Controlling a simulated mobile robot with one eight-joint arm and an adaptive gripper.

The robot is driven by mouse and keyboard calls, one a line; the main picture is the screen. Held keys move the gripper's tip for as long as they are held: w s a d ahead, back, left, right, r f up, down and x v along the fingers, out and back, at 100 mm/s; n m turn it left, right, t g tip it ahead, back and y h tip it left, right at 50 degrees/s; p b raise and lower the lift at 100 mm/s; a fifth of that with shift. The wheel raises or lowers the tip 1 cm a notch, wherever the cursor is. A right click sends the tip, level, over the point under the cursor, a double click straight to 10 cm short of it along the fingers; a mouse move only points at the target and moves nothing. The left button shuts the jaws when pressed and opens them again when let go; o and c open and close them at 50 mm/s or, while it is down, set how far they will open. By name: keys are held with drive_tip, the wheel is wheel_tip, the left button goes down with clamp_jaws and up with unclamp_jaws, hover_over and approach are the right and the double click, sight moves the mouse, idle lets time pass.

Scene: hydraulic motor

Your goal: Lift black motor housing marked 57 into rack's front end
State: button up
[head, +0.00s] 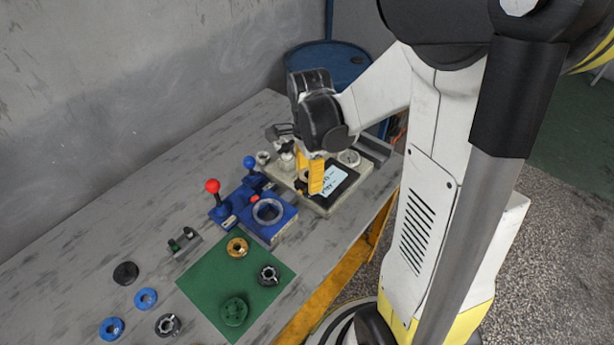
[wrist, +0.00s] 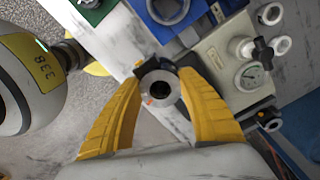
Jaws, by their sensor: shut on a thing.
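My gripper (head: 311,178), with yellow fingers, is over the cream fixture plate at the back right of the bench. In the wrist view, my gripper (wrist: 161,72) is shut on a round part (wrist: 152,78) with a silver face, a dark central hole and black at its edge. A small orange mark shows on its face. No number 57 is readable, so I cannot confirm that it is the motor housing. In the head view the held part is mostly hidden by the fingers. A small grey rack (head: 186,247) with dark green pieces stands left of the mat.
The cream plate (head: 325,207) carries a gauge (wrist: 252,76) and valve. A blue fixture (head: 285,226) with red and blue levers stands left of it. A green mat (head: 205,270) holds several round parts. Blue and black rings lie at the left. The bench's front edge is near the plate.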

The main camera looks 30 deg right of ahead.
drive_tip(key=shift+r, duration=0.1)
drive_tip(key=shift+r+p, duration=1.85)
drive_tip(key=shift+r, duration=0.5)
drive_tip(key=shift+d+f, duration=0.1)
